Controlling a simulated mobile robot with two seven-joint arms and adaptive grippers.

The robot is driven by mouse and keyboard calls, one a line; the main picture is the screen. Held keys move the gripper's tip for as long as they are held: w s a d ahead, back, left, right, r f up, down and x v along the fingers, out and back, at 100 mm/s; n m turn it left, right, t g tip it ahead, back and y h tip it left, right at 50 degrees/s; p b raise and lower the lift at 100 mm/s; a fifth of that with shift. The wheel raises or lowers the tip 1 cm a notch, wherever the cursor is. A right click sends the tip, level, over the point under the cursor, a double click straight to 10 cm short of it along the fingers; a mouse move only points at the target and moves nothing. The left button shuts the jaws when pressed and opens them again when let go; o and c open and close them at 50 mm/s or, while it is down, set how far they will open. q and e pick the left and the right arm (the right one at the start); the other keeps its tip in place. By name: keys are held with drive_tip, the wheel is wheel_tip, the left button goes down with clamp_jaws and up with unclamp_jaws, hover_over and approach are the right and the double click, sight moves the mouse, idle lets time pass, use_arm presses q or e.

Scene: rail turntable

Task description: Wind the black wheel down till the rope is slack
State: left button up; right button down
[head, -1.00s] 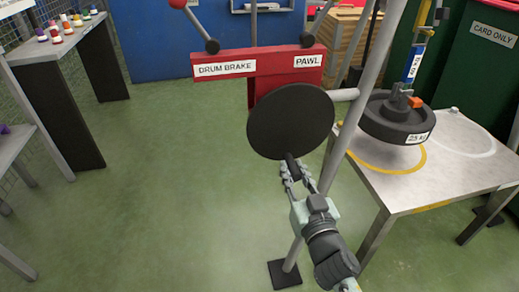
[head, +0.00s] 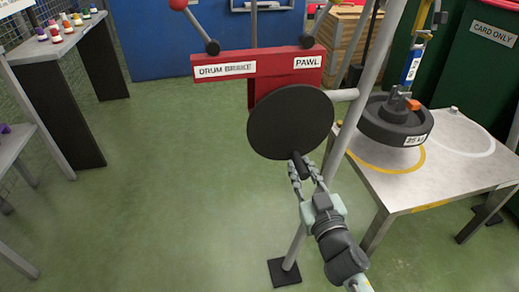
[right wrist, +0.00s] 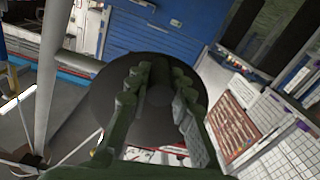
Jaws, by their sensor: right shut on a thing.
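The black wheel (head: 290,120) sits on the winch post below the red plate marked DRUM BRAKE and PAWL (head: 275,66). My right gripper (head: 305,168) is shut on the wheel's dark handle (head: 299,160) at its lower rim. In the right wrist view both fingers (right wrist: 158,90) flank the handle, with the wheel (right wrist: 105,95) behind. The dark 25 kg weight (head: 392,122) hangs over the yellow ring (head: 415,168) on the grey table; I cannot tell whether it touches. A blue and yellow hanging piece (head: 416,62) is above it. The rope itself is not clear. My left gripper is out of view.
A slanted grey pole (head: 345,150) stands right of the wheel, its black foot (head: 284,272) on the green floor. The grey table (head: 470,165) is at the right. The floor left of the wheel is clear.

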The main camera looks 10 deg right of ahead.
drive_tip(key=shift+d, duration=0.35)
drive_tip(key=shift+d+r+n+p, duration=0.2)
drive_tip(key=shift+d+n+p, duration=0.3)
drive_tip(key=shift+d+n, duration=0.5)
drive_tip(key=shift+a, duration=0.2)
drive_tip(key=shift+d+r+n+p, duration=0.3)
drive_tip(key=shift+d+n, duration=0.15)
drive_tip(key=shift+n, duration=0.25)
drive_tip(key=shift+d+r+n+p, duration=0.3)
drive_tip(key=shift+d+n, duration=0.1)
drive_tip(key=shift+n, duration=0.3)
drive_tip(key=shift+d+r+n+p, duration=0.2)
drive_tip(key=shift+n+p, duration=0.1)
drive_tip(key=shift+n, duration=0.1)
drive_tip(key=shift+d+r+n+p, duration=0.35)
drive_tip(key=shift+d+n, duration=0.15)
drive_tip(key=shift+n, duration=0.3)
